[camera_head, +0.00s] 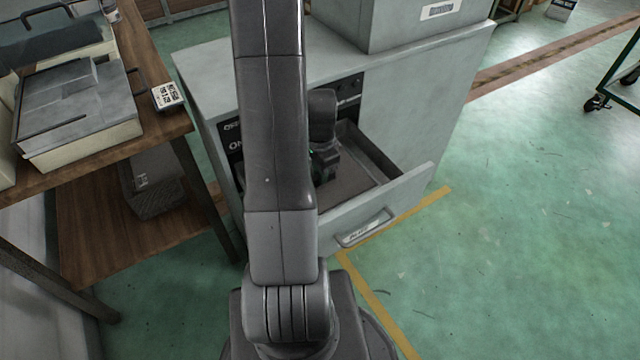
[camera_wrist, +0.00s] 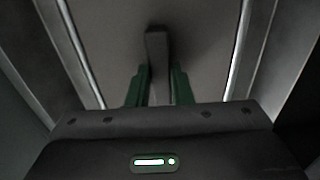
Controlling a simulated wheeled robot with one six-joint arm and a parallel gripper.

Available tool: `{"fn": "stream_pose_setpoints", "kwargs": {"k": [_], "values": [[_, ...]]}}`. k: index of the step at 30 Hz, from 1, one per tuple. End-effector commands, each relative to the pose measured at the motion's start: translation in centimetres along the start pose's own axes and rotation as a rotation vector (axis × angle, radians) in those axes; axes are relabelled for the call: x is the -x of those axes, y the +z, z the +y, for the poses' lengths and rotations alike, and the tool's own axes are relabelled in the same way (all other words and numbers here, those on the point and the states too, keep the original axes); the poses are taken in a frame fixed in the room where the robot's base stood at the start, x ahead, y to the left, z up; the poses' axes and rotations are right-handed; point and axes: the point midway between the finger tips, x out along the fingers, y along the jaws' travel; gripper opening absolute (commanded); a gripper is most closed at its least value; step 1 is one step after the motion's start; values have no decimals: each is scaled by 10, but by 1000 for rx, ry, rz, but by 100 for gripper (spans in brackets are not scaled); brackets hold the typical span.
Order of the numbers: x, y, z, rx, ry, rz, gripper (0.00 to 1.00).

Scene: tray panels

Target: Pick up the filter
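A dark grey upright block, which I take to be the filter (camera_wrist: 156,48), stands out between my fingers in the wrist view. My gripper (camera_wrist: 159,72) has green fingers, one close along each side of the block. I see little or no gap, but cannot tell whether they press on it. The block's lower part is hidden behind the gripper body. In the head view, my gripper (camera_head: 323,165) reaches down into the open drawer (camera_head: 405,200) of the grey cabinet. My arm hides the left part of the drawer, and I cannot make out the filter there.
The drawer's walls and front panel surround my gripper. The grey cabinet (camera_head: 410,100) rises behind it, with a large box (camera_head: 400,20) on top. A wooden table (camera_head: 160,125) with trays stands at left.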

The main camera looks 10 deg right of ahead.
Motion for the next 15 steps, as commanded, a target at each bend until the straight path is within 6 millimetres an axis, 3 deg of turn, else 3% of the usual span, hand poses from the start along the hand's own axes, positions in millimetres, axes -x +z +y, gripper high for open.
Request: {"fn": "stream_pose_setpoints", "kwargs": {"k": [11,15], "values": [[2,0,0,0,-1,1,0],[14,0,-1,0,-3,2,0]]}}
